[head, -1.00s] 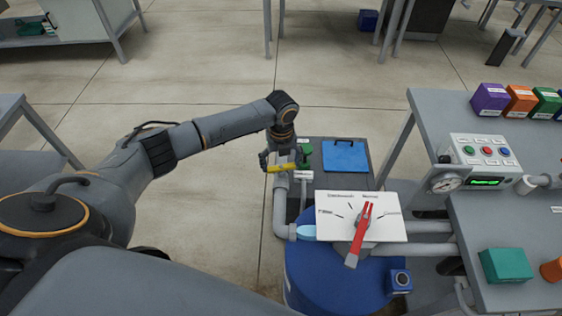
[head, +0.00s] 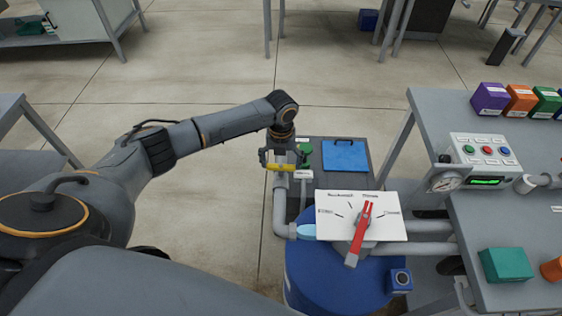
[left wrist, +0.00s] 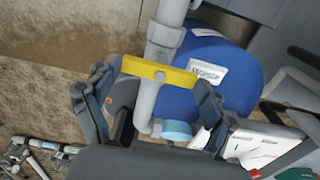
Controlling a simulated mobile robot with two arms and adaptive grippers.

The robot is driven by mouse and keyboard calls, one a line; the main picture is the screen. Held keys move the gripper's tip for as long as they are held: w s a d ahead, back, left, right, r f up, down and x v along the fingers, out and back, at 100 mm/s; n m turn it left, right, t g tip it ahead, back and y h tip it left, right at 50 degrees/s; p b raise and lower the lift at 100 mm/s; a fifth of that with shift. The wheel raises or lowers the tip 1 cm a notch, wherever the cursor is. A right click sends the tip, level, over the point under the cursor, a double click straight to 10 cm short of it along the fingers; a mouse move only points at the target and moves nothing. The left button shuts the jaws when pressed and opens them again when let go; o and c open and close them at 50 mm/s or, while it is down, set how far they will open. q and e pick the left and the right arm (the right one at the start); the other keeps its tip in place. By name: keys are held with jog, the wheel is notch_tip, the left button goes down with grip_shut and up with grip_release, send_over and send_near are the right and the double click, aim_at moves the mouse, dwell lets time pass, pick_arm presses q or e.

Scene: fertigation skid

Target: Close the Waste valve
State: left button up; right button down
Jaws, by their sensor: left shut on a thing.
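The valve's yellow lever handle (head: 281,168) sits on a grey vertical pipe (head: 280,205) left of the white dial plate. In the left wrist view the yellow handle (left wrist: 160,73) lies crosswise to the pipe, at roughly a right angle. My left gripper (head: 279,160) is at the handle from above. In the left wrist view, its two fingers (left wrist: 153,98) are at opposite ends of the handle, shut on it lengthwise. A white label (head: 303,174) is beside the handle, too small to read. My right gripper is out of view.
A white dial plate (head: 390,225) with a red pointer (head: 359,236) stands above a blue drum (head: 325,285). A blue clipboard-like panel (head: 346,155) and a green part (head: 305,150) are close behind. A bench with a control box (head: 482,150) is at right. Open floor lies left.

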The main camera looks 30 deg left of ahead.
aim_at(281, 166)
pick_arm(q)
jog(key=o, duration=1)
notch_tip(281, 166, up, 12)
jog(key=shift+r, duration=0.1)
